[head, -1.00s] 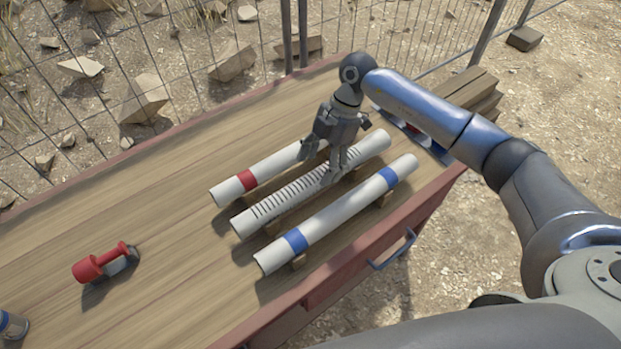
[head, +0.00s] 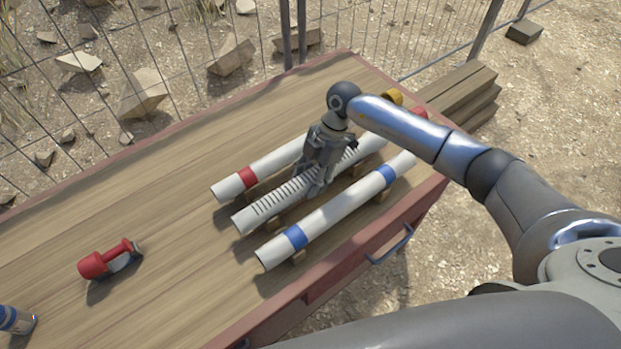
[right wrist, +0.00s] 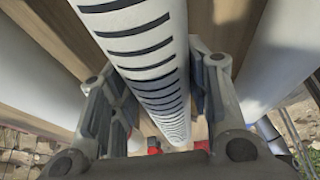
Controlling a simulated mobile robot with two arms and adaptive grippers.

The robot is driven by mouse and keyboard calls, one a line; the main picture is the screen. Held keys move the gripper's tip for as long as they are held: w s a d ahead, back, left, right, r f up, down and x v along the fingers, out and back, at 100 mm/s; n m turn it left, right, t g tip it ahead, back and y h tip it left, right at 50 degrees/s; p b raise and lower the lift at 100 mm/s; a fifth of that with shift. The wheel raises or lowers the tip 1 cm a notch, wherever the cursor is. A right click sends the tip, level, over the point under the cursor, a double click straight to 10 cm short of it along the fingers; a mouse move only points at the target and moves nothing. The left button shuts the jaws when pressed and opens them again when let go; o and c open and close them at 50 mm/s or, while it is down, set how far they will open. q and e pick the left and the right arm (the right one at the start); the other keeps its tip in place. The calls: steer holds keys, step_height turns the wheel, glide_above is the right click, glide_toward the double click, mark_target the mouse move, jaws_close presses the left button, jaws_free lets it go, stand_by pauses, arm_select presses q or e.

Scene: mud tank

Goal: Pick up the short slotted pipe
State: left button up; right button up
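The short slotted pipe (head: 270,203) is white with a row of dark slots. It lies between two other pipes on the workbench, resting on wooden supports. My right gripper (head: 313,188) is down over the pipe's middle. In the right wrist view the slotted pipe (right wrist: 150,62) runs between the two fingers of my right gripper (right wrist: 160,95). The fingers stand on either side of it, with a gap visible at least on the left, so the gripper looks open. My left gripper is not in view.
A red-banded pipe (head: 275,161) lies behind, and a blue-banded pipe (head: 340,208) lies in front, both close by.

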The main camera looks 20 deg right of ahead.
steer(key=c, duration=0.7)
steer(key=shift+o, duration=0.2)
steer(key=shift+r, duration=0.2)
